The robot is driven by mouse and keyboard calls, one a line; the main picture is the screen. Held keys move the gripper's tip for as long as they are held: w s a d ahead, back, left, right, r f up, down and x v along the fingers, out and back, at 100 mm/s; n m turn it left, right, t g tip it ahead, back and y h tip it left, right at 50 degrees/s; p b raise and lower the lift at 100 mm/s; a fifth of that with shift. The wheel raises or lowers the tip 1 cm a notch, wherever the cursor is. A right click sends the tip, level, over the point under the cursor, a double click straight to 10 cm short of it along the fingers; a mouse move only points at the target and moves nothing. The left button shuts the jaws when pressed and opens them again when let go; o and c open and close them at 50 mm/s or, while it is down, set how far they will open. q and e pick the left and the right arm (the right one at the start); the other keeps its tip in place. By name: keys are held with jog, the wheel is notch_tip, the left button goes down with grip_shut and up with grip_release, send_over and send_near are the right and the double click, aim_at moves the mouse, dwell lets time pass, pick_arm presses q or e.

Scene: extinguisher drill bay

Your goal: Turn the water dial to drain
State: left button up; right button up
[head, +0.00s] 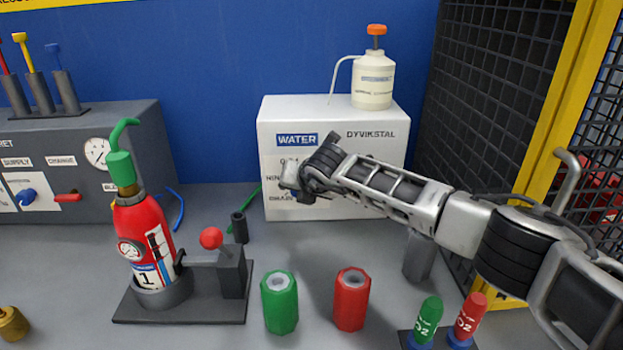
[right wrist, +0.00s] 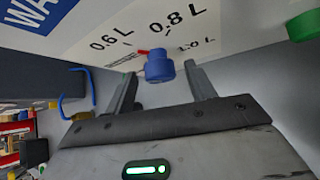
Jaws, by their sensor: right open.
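The white water box (head: 335,135) stands at the back, with a blue WATER label on its front. Its blue dial (right wrist: 159,66) has a red pointer (right wrist: 144,51) and sits near printed 0.6 L, 0.8 L and 1.0 L marks. The pointer lies between the 0.6 L and 0.8 L marks. My right gripper (right wrist: 160,70) is open, one finger on each side of the dial. I cannot tell whether they touch it. In the head view my right gripper (head: 291,180) is at the box's front and covers most of the dial and part of the lettering. My left gripper is out of view.
A red extinguisher (head: 140,235) stands in a dark stand with a red-knobbed lever at left. Green (head: 280,305) and red (head: 351,300) cylinders stand in front. A cream pump bottle (head: 373,80) is on the box. A yellow-framed mesh cage closes the right side.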

jog(key=b+v, duration=0.3)
jog(key=v, duration=1.2)
jog(key=shift+r, duration=0.1)
